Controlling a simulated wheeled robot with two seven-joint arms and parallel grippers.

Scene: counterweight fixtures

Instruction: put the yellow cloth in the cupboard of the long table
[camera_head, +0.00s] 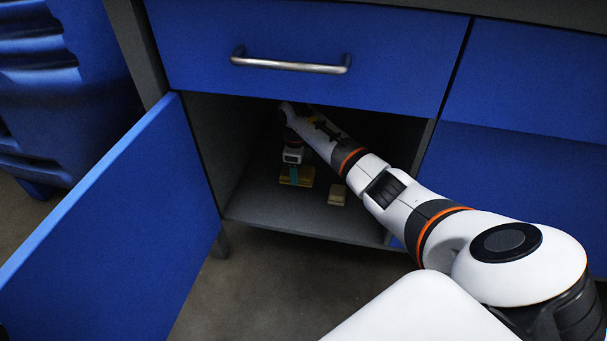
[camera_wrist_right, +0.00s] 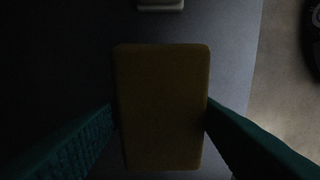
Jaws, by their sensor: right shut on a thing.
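The yellow cloth (camera_head: 304,181) looks like a flat, block-shaped piece inside the open cupboard (camera_head: 300,215) of the long table, at or just above its floor. My right gripper (camera_head: 293,174) reaches in and points down at it. In the right wrist view the cloth (camera_wrist_right: 160,100) fills the middle, dark yellow in the shade, between the two green fingers of my right gripper (camera_wrist_right: 161,118), which are shut on its sides. Whether the cloth touches the floor is hard to tell. My left gripper is not in view.
A small beige block (camera_head: 337,195) lies on the cupboard floor right of the cloth. The blue door (camera_head: 120,225) stands open at left. A closed drawer (camera_head: 300,45) with a metal handle (camera_head: 290,64) is above my arm. A blue bin (camera_head: 65,80) stands at far left.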

